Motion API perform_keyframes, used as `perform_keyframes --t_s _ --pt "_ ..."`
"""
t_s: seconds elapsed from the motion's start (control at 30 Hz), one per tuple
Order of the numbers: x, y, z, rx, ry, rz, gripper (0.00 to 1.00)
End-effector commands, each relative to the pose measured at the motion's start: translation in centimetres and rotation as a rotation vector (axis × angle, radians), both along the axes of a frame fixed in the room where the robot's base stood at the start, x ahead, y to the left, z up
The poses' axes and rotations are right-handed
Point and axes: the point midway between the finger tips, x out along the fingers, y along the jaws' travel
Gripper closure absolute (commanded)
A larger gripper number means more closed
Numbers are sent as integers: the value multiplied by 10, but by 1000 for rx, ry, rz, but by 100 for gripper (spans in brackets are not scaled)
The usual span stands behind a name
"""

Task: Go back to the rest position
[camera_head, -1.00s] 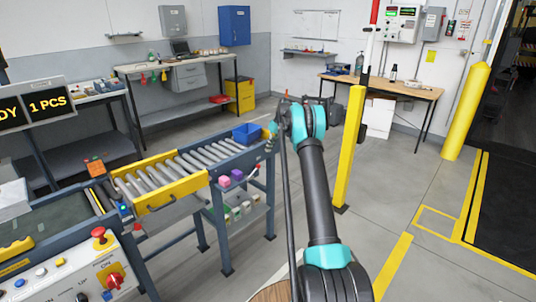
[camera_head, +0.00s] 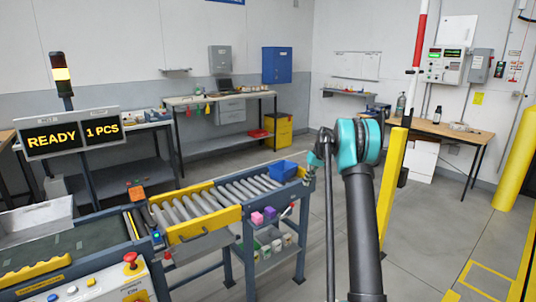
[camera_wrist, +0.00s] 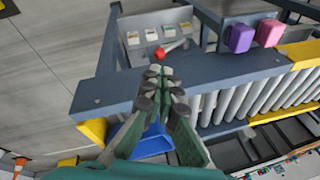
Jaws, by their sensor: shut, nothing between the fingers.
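My gripper (camera_wrist: 162,80) shows in the wrist view with its dark fingertips together and nothing between them. Behind the fingers in that view are the end of the roller conveyor and part of a blue bin (camera_wrist: 153,138). In the head view my arm stands up right of centre, with a teal joint at its top. The blue bin (camera_head: 283,170) sits at the far right end of the roller conveyor (camera_head: 212,210), just left of my arm.
A yellow post (camera_head: 392,180) stands close behind and right of my arm. A control panel (camera_head: 110,283) with a red knob is at lower left. Purple and pink blocks (camera_head: 264,215) sit at the conveyor's side. Workbenches line the walls. Grey floor right of the post is open.

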Motion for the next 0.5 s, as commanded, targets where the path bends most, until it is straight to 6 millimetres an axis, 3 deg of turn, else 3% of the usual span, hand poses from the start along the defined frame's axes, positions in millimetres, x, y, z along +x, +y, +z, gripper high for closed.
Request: perform_keyframes --t_s 0.2,0.5 --pt "-67 11 29 -42 -22 -53 100" --pt "-174 22 49 -94 -58 -124 100"
